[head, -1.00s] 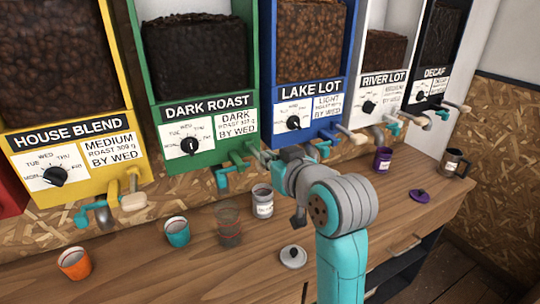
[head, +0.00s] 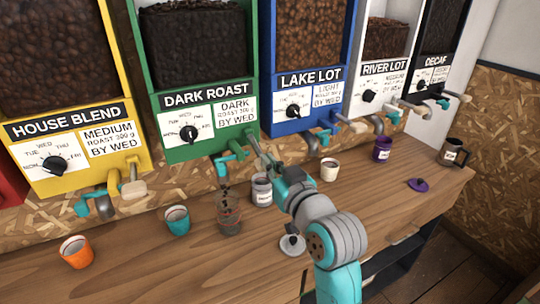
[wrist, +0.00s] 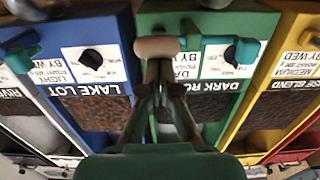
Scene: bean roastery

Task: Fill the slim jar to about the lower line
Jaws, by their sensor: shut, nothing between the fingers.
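The slim jar is a clear jar (head: 229,218) with a reddish line around it. It stands on the bench below the teal-and-green outlet of the green DARK ROAST dispenser (head: 212,116). Dark beans (head: 225,194) are falling into it; the bean level inside is too small to read. My gripper (head: 264,157) is shut and empty at the front of this dispenser, up and right of the jar. In the wrist view, my fingertips (wrist: 160,68) are at the dispenser's tan handle (wrist: 157,46); whether they touch is unclear.
A grey labelled jar (head: 262,191) stands close right of the slim jar. A teal cup (head: 177,220) and an orange cup (head: 76,252) stand left. A white lid (head: 292,245) lies in front, near my arm. A cream cup (head: 330,169) and purple jar (head: 382,149) stand right.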

